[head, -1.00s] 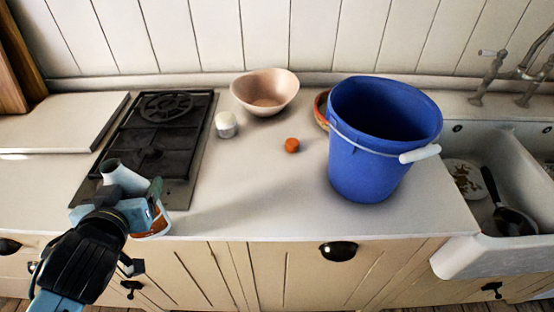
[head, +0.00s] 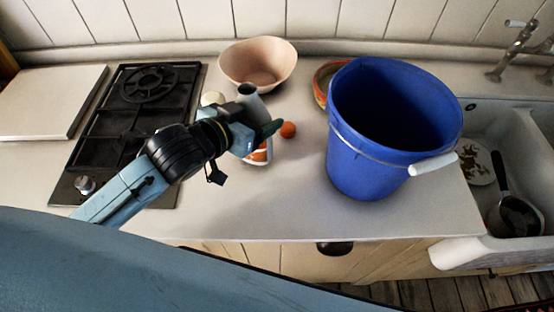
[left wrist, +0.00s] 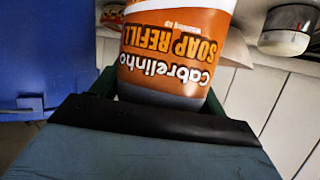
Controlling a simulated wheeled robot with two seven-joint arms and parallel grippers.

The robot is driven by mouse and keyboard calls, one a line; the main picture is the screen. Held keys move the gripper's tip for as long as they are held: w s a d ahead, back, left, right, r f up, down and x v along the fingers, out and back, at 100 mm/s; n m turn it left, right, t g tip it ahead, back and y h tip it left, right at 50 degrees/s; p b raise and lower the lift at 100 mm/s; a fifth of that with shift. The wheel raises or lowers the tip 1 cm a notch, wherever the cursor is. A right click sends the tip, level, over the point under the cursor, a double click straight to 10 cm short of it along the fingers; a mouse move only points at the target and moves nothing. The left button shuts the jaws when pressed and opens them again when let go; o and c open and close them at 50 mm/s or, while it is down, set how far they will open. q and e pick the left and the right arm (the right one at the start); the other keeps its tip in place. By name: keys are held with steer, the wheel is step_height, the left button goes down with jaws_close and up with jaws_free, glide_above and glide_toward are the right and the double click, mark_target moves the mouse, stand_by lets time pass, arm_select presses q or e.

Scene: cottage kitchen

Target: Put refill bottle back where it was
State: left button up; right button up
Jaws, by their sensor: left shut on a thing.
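The refill bottle (head: 259,153) has an orange and white label and a grey-white upper part. My left gripper (head: 260,131) is shut around its middle, above the counter between the hob and the blue bucket. The bottle is roughly upright; I cannot tell whether its base touches the counter. In the left wrist view the bottle (left wrist: 178,48) fills the space beyond the gripper, with the words "SOAP REFILL" upside down. My right gripper is not in view.
A blue bucket (head: 378,160) stands right of the bottle. Behind are a pink bowl (head: 262,60) and a partly hidden white jar (head: 211,98). A small orange ball-like thing (head: 288,130) lies close by. The black hob (head: 130,110) is left, the sink (head: 535,150) right. The front counter is clear.

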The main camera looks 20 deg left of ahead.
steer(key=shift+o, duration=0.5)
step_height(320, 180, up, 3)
steer(key=p, duration=0.2)
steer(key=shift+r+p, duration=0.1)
steer(key=shift+p, duration=0.2)
arm_select(q)
steer(key=s+d+r+m+g+h+p, duration=0.25)
steer(key=d+r+m+g+h, duration=0.25)
steer(key=r+m+g+h, duration=0.3)
step_height(320, 180, down, 10)
steer(key=m+t, duration=0.1)
steer(key=shift+w+r, duration=0.15)
steer(key=shift+w, duration=0.1)
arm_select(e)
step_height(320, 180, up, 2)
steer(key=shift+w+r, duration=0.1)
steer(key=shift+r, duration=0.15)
arm_select(q)
steer(key=shift+d, duration=0.1)
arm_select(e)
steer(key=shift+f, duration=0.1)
arm_select(q)
steer(key=o, duration=1.2)
